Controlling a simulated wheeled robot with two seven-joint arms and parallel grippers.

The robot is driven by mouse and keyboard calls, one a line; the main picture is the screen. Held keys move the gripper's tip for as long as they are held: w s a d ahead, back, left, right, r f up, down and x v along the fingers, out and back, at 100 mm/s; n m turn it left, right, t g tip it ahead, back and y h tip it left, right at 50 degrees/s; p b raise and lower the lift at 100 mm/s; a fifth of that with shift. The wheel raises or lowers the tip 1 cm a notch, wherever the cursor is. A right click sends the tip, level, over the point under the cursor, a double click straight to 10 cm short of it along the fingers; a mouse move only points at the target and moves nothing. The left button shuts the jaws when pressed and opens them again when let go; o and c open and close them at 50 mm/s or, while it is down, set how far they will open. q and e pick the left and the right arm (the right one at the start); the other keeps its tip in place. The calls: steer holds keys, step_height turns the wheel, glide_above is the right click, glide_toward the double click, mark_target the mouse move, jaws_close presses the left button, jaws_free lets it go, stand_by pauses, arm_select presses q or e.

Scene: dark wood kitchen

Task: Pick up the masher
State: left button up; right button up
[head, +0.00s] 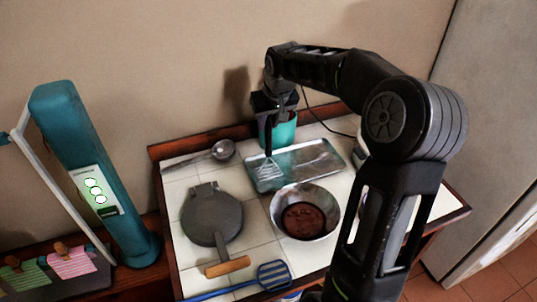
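A utensil with a pale slotted head and dark handle, which looks like the masher (269,169), hangs head down over the teal-and-grey tray (318,158). Its handle runs up into my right gripper (270,108), which appears shut on it in front of the teal pot (284,132). The fingertips are dark and small, and the top of the handle is hidden between them. A blue utensil with a slotted head (273,275) lies at the table's front edge. My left gripper is out of view.
A metal bowl with brown contents (321,192), a round grey pan-like press (211,218) with a wooden handle and a ladle (222,150) crowd the tiled table (255,240). A tall teal appliance (88,165) stands left.

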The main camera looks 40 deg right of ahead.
jaws_close()
steer(key=shift+r, duration=0.15)
step_height(320, 180, up, 10)
steer(key=shift+f+b, duration=0.1)
steer(key=shift+b, duration=0.65)
stand_by(0.4)
